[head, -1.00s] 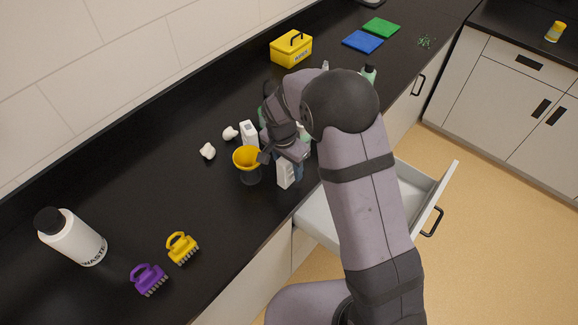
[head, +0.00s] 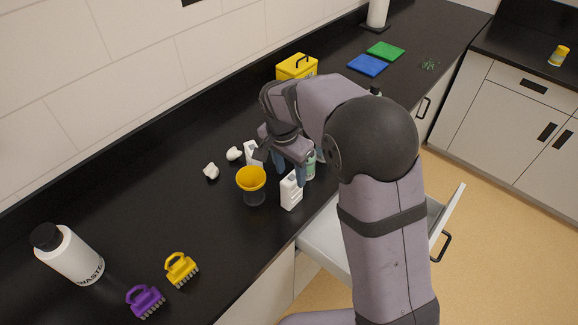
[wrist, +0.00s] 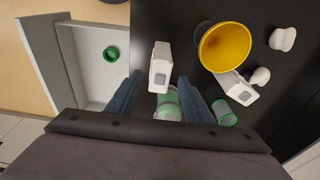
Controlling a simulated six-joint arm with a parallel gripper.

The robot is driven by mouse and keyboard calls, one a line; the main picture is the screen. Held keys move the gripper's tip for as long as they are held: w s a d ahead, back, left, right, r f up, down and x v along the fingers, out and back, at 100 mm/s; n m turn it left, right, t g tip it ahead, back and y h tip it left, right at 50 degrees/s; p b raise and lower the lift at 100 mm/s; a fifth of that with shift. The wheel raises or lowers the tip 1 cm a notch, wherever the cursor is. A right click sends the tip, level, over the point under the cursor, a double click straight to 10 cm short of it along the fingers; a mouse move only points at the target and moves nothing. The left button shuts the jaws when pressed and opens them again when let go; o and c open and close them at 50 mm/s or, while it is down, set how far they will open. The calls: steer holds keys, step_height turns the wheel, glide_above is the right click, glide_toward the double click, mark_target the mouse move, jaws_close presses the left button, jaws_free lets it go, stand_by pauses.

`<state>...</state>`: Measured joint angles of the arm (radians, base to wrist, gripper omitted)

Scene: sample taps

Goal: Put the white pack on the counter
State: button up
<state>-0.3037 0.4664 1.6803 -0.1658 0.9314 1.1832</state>
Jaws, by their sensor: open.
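A white pack (head: 291,190) stands upright on the black counter (head: 130,215) near its front edge, just right of a yellow funnel. My gripper (head: 289,172) is open above and behind this pack. In the wrist view the white pack (wrist: 160,68) lies ahead of the gap between my blue fingers (wrist: 159,80), with nothing visibly clasped. A second white pack (head: 253,153) stands behind the funnel, partly hidden by my gripper; it also shows in the wrist view (wrist: 238,88).
A yellow funnel (head: 251,180) sits on a dark holder. A pale green bottle (wrist: 168,105) and a green-rimmed jar (wrist: 222,112) stand close to my fingers. An open drawer (wrist: 97,70) holds a green ring. Two white knobs (head: 211,171) lie left; brushes (head: 181,269) are farther left.

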steer(key=shift+s+a+r+b, duration=0.1)
steer(key=shift+r+b, duration=0.05)
steer(key=shift+r, duration=0.75)
steer(key=shift+s+a+r+b, duration=0.1)
steer(key=shift+r+b, duration=0.05)
steer(key=shift+r, duration=0.75)
steer(key=s+d+f+n, duration=0.2)
steer(key=s+d+n, duration=0.1)
steer(key=s, duration=0.4)
steer(key=s+d+f+n, duration=0.2)
steer(key=s+d+n, duration=0.1)
steer(key=s, duration=0.4)
steer(key=s+d+f+n+g+y, duration=0.1)
steer(key=s+d+f+n, duration=0.1)
steer(key=s, duration=0.6)
steer(key=d+n, duration=0.1)
steer(key=d, duration=0.1)
steer(key=shift+d+f, duration=0.35)
steer(key=shift+d, duration=0.05)
